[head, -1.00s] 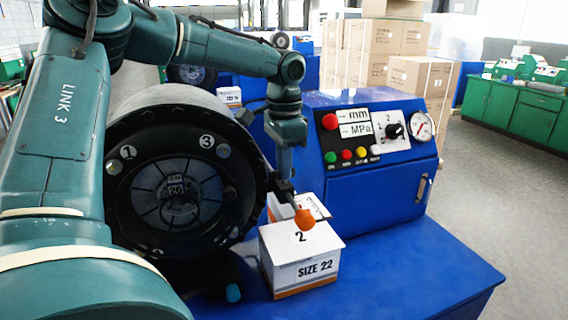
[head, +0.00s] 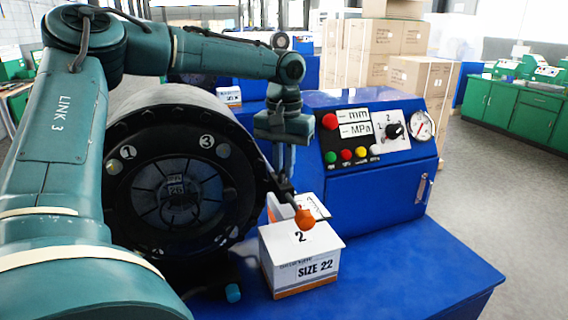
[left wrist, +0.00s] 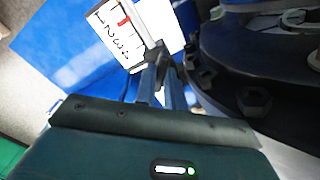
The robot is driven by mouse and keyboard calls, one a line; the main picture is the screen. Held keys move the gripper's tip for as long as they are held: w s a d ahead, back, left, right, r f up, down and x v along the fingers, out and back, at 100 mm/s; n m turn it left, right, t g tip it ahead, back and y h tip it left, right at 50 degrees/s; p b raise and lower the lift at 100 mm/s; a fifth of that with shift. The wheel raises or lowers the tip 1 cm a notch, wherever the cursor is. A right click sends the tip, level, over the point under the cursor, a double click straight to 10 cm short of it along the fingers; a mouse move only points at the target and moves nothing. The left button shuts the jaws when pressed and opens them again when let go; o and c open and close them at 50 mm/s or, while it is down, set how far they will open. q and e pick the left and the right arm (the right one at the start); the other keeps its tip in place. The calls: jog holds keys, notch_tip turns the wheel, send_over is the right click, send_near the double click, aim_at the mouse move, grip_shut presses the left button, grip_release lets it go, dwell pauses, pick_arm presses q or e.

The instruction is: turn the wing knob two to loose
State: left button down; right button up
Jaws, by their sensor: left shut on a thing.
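The crimper (head: 118,215), a large dark round head with plates marked 1 and 3, fills the middle left of the head view. My left gripper (head: 284,180) points down at its right side. In the left wrist view the left gripper (left wrist: 163,68) is shut on a small dark part (left wrist: 162,56) beside the dark ring, which looks like the wing knob. Its wings and any number are too small and covered to read. A dark rod with an orange end (head: 305,219) sticks out just below the fingers. My right gripper is not in view.
A white box marked 2 and SIZE 22 (head: 305,265) stands on the blue bench (head: 400,275), below the orange end, with another white box behind it. A blue control panel (head: 375,195) with buttons, dial and gauge is to the right. The bench's front right is clear.

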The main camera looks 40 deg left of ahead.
pick_arm(q)
jog(key=n, duration=0.4)
jog(key=shift+r, duration=0.1)
jog(key=shift+n, duration=2.2)
jog(key=shift+w, duration=0.1)
jog(key=c, duration=1.5)
grip_release()
notch_tip(320, 180, up, 13)
jog(key=shift+r, duration=0.1)
